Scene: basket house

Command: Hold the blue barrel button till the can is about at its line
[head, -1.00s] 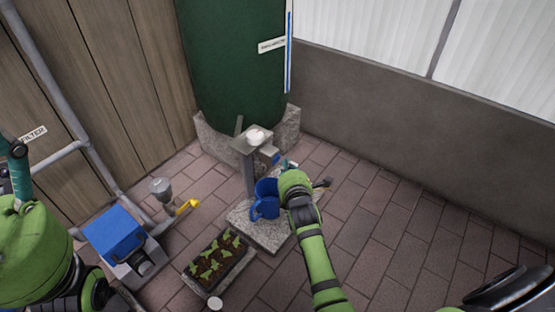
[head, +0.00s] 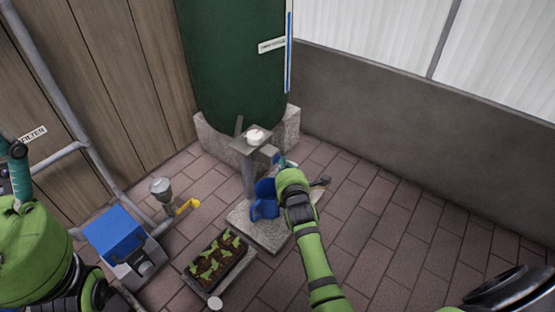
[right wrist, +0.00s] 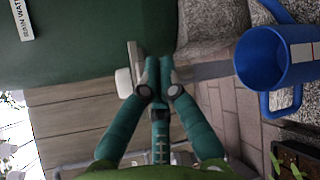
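The green barrel (head: 235,65) stands at the back with a label and a blue-and-white strip on its side. In front of it is a grey post (head: 248,172) with a white round knob (head: 256,137) on top and a small blue patch (head: 276,158) on its side box. The blue can (head: 264,200) stands on the slab below; in the right wrist view the can (right wrist: 262,60) shows its open top and a pale label with a red line. My right gripper (head: 284,161) has its fingers together beside the post; button contact cannot be told. My left gripper is not clearly visible.
A planter (head: 216,258) with seedlings sits in front of the slab (head: 268,236). A blue-topped box (head: 117,229) and a grey funnel with a yellow handle (head: 188,206) stand left. A dark item (head: 320,182) lies at the slab's right.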

